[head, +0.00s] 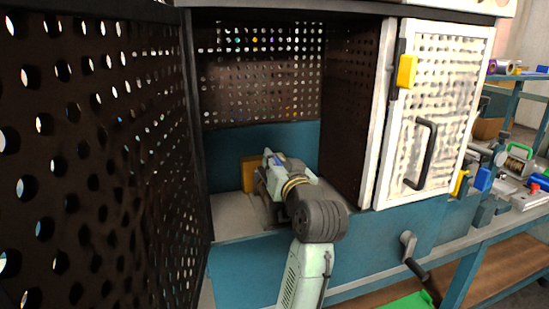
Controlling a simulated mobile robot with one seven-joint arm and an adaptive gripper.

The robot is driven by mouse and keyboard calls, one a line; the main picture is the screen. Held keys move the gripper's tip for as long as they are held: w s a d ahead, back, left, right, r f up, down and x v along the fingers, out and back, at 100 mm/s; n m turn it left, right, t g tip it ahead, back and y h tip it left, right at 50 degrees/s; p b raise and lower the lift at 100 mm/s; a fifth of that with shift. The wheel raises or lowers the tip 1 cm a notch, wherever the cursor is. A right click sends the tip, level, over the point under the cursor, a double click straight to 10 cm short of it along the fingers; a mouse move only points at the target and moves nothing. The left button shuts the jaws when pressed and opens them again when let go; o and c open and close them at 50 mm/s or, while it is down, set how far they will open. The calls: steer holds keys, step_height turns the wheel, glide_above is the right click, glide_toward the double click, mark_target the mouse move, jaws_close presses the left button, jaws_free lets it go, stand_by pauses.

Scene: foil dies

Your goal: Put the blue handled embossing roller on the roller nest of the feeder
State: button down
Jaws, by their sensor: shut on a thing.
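My gripper (277,172) is inside the open bay of the feeder (262,140), low over the grey ledge (236,214). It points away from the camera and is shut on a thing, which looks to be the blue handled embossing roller. My wrist and the gripper body hide nearly all of it; only a small bluish patch shows near the fingers. Dark parts sit beside and below the gripper, where the roller nest seems to be. I cannot tell whether the roller touches the nest.
A perforated dark panel (90,150) stands close on the left. A white-framed door (436,115) with a black handle stands right of the opening. A crank (415,262) sticks out below. A bench at the right holds a blue block (482,179) and several other items.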

steer(key=shift+r, duration=0.1)
steer(key=c, duration=2)
jaws_free()
steer(key=o, duration=0.4)
steer(key=b+v, duration=0.2)
steer(key=v, duration=1)
